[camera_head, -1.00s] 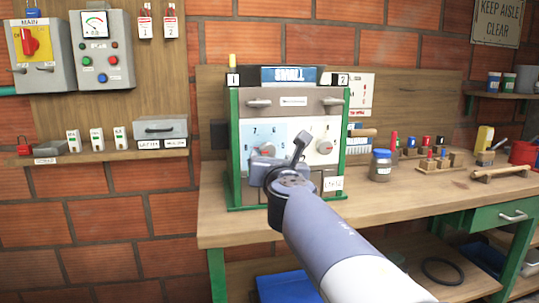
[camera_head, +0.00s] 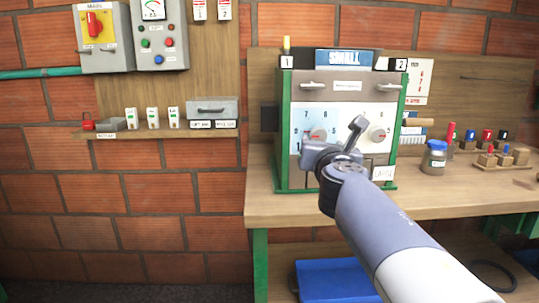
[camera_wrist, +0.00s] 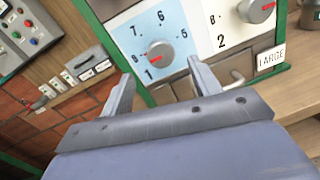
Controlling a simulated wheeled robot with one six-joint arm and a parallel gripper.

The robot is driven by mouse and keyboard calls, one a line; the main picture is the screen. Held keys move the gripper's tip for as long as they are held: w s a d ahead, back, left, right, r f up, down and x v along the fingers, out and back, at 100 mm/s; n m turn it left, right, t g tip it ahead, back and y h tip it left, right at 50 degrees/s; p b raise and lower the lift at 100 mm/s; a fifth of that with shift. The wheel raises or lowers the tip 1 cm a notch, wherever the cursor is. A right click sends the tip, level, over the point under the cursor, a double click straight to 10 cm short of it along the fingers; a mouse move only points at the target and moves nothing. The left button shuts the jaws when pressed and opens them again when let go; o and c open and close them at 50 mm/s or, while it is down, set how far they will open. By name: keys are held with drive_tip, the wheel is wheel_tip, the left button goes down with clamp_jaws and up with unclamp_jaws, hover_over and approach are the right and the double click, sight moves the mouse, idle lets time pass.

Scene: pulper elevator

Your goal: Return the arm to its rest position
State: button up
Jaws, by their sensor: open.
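My gripper (camera_wrist: 160,88) shows in the wrist view with its two fingers apart and nothing between them. In the head view my gripper (camera_head: 338,140) is in front of the lower part of a green-framed machine (camera_head: 345,95) on the workbench. The wrist view shows the machine's two dials: a left grey knob with a red pointer (camera_wrist: 160,54) and a right knob (camera_wrist: 256,10). A "LARGE" label (camera_wrist: 270,58) is at the lower right of the panel. My arm reaches in from the lower right of the head view and hides part of the machine's lower front.
The wooden workbench (camera_head: 440,205) carries a blue-lidded jar (camera_head: 434,158) and pegged blocks to the right. A wall shelf (camera_head: 160,133) with small items is at left, below a control box (camera_head: 160,35). A blue bin (camera_head: 335,281) is under the bench.

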sight(319, 136)
drive_tip(key=w, duration=0.8)
drive_tip(key=shift+w+d, duration=0.1)
drive_tip(key=shift+d, duration=0.25)
